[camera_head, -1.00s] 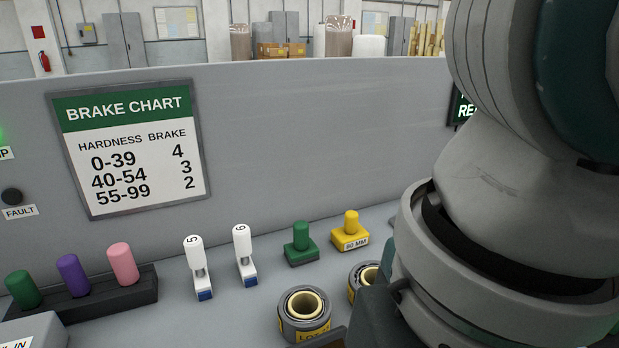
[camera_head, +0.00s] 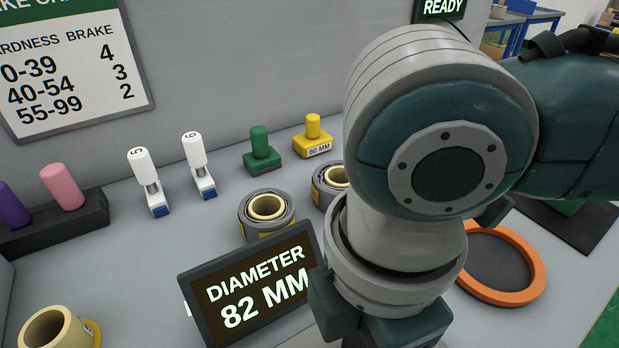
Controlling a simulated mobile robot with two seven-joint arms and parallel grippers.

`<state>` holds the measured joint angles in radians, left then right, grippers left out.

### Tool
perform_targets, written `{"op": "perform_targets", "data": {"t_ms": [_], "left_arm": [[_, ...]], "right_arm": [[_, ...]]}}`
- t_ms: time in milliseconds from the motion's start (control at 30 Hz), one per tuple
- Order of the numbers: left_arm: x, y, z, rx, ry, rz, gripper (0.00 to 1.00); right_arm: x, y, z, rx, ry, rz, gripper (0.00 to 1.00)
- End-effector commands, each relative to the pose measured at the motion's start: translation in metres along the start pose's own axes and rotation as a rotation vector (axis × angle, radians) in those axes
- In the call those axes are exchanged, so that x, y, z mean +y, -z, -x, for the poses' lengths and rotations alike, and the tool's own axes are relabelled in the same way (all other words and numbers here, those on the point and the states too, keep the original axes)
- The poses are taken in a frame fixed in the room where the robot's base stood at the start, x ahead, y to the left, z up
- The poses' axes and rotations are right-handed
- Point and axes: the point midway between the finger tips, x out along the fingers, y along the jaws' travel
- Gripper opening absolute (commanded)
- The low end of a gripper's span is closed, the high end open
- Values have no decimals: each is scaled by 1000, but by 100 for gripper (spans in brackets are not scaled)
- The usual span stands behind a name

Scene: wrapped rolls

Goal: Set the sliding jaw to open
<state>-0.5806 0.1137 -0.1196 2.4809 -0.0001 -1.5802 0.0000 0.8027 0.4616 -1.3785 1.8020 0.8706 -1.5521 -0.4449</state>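No part that I can clearly name as the sliding jaw shows in the head view; my arm hides part of the bench. My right arm comes in from the right, and its gripper body (camera_head: 385,322) is at the bottom edge, right of a display (camera_head: 255,290) reading "DIAMETER 82 MM". Its fingertips are out of frame. My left gripper is not in view.
Two wrapped rolls (camera_head: 266,207) stand behind the display. Green (camera_head: 261,150) and yellow (camera_head: 312,138) handled blocks, two white levers (camera_head: 147,178) and a peg rack (camera_head: 60,225) stand behind. An orange ring (camera_head: 533,262) lies right; a cream roll (camera_head: 52,328) lies front left.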

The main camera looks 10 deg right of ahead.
Motion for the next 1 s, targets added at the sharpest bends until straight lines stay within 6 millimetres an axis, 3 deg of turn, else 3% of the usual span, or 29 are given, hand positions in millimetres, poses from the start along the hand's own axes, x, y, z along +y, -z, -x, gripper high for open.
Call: {"op": "perform_targets", "data": {"t_ms": [167, 800, 1000], "left_arm": [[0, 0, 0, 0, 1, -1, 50], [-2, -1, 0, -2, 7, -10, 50], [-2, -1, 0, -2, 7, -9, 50]], "right_arm": [[0, 0, 0, 0, 0, 0, 69], [0, 0, 0, 0, 0, 0, 0], [0, 0, 1, 0, 0, 0, 0]]}}
